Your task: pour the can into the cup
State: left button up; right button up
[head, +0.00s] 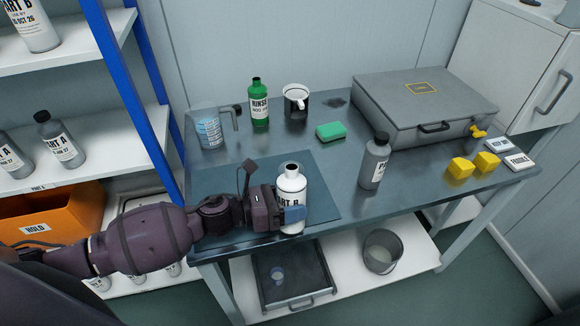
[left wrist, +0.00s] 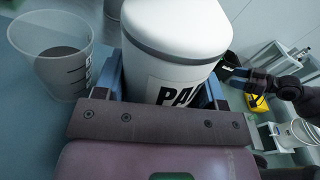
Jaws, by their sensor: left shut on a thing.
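My left gripper (head: 290,214) is shut around a white bottle labelled PART B (head: 291,186), which is the only can-like thing held. The bottle is upright near the table's front edge; I cannot tell whether its base touches the table. In the left wrist view the white bottle (left wrist: 175,35) fills the space between the jaws (left wrist: 165,88). A clear graduated cup (head: 208,130) stands at the table's back left, apart from the bottle. A clear cup with dark marks also shows in the left wrist view (left wrist: 55,50).
A blue-posted shelf stands left. Free surface lies between the cup and the held bottle.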

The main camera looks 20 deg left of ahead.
pick_arm(q)
jog(key=shift+w+r+n+g+p, duration=0.15)
jog(key=shift+r+n+g+p, duration=0.15)
jog(key=shift+n+p, duration=0.35)
jog(key=shift+f+n+p, duration=0.15)
jog(key=shift+n+p, duration=0.15)
jog(key=shift+n, duration=0.05)
jog(key=shift+w+n+p, duration=0.15)
jog(key=shift+n+p, duration=0.15)
jog(key=shift+n, duration=0.2)
jog(key=shift+w+a+f+n+g+y, duration=0.2)
jog(key=shift+n+g+y, duration=0.1)
jog(key=shift+n+g, duration=0.15)
jog(key=shift+d, duration=0.1)
pick_arm(e)
jog(key=shift+t, duration=0.3)
jog(key=shift+w+r, duration=0.25)
jog(key=shift+r, duration=0.8)
jog(key=shift+w+r, duration=0.25)
jog(key=shift+r, duration=0.8)
pick_arm(q)
jog(key=shift+p, duration=0.3)
jog(key=shift+n, duration=0.25)
jog(key=shift+r, duration=0.1)
pick_arm(e)
jog(key=shift+s+d+f, duration=0.1)
jog(key=shift+s, duration=0.35)
pick_arm(q)
jog(key=shift+s, duration=0.1)
